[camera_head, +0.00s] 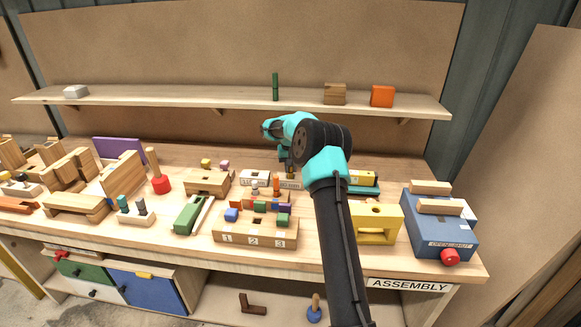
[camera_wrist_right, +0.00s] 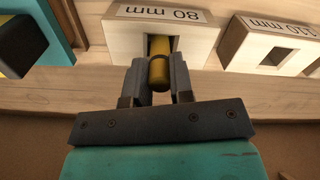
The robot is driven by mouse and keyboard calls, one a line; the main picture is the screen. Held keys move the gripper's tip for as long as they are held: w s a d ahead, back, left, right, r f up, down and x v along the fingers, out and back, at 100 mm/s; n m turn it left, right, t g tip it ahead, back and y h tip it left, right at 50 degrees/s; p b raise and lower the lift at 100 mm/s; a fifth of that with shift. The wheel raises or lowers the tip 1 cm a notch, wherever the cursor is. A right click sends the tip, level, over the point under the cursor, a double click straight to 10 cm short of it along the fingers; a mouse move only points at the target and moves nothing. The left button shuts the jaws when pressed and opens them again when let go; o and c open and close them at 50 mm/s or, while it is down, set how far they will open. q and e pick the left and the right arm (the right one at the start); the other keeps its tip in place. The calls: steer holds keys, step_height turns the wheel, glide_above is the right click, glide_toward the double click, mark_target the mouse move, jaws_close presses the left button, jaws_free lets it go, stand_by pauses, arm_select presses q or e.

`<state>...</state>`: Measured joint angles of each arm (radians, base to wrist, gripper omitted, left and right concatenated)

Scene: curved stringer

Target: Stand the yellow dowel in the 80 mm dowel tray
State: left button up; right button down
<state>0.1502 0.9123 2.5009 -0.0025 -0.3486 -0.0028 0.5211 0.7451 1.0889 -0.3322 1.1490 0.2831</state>
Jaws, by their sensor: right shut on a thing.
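The 80 mm dowel tray (camera_wrist_right: 190,22) is a pale wooden block with a square opening, at the top middle of the right wrist view. In the head view the tray (camera_head: 291,184) shows partly below my right gripper (camera_head: 289,168). In the wrist view my right gripper (camera_wrist_right: 159,82) is shut on the yellow dowel (camera_wrist_right: 159,71), its fingers on either side. The dowel lines up with the tray's opening, and yellow shows inside it. How deep the dowel sits is hard to tell. My left gripper is not in view.
The 110 mm tray (camera_wrist_right: 251,46) stands beside it, with a gap between. A teal block with a dark part (camera_wrist_right: 45,30) is on the other side. In the head view, a numbered wooden block (camera_head: 256,232) and yellow block (camera_head: 377,223) stand in front. A shelf (camera_head: 190,98) runs behind.

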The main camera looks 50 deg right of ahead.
steer(key=shift+f, duration=0.5)
steer(key=c, duration=0.9)
jaws_free()
steer(key=shift+r, duration=0.15)
step_height(320, 180, up, 17)
steer(key=shift+r, duration=0.1)
stand_by(0.4)
